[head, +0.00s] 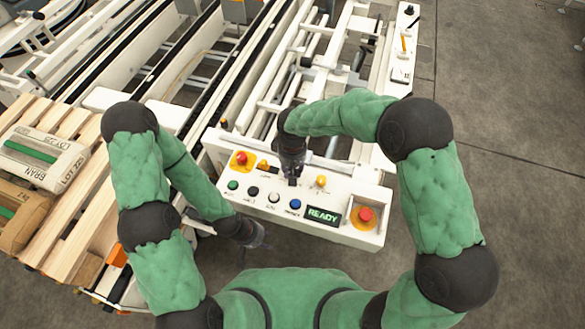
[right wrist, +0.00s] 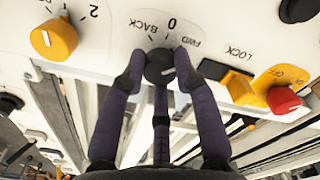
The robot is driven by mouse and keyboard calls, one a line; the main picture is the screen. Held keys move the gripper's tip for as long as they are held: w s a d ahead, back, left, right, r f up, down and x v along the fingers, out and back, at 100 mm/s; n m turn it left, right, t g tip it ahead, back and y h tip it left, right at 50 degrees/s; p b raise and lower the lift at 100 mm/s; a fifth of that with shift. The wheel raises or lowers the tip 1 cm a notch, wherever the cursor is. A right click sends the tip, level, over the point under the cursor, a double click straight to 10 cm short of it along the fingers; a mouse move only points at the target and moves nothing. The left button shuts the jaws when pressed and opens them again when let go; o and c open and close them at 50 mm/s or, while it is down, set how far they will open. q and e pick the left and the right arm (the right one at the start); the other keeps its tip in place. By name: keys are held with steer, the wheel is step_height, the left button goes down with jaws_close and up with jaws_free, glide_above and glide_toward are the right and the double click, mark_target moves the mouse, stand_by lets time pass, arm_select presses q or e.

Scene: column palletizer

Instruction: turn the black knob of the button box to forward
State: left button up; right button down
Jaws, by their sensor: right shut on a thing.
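The white button box (head: 336,232) stands in front of me at the end of the machine. The black knob (right wrist: 160,68) shows in the right wrist view, with the labels BACK, 0 and FWD around it. My right gripper (right wrist: 160,66) is shut on the knob, a finger on each side and one behind. I cannot clearly read where the knob points. In the head view my right gripper (head: 292,180) reaches down onto the panel and hides the knob. My left gripper (head: 256,236) hangs near the box's front left corner, apart from the knob; its fingers are too dark to judge.
A yellow knob (right wrist: 54,39) and a yellow LOCK part (right wrist: 237,85) with a red button (right wrist: 283,99) flank the black knob. The panel has coloured buttons, a READY display (head: 323,215) and a red emergency button (head: 366,214). A wooden pallet (head: 62,228) with bags stands left.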

steer(key=shift+w, duration=0.1)
steer(key=c, duration=0.9)
jaws_free()
steer(key=shift+a, duration=0.1)
steer(key=shift+c, duration=0.2)
step_height(320, 180, up, 12)
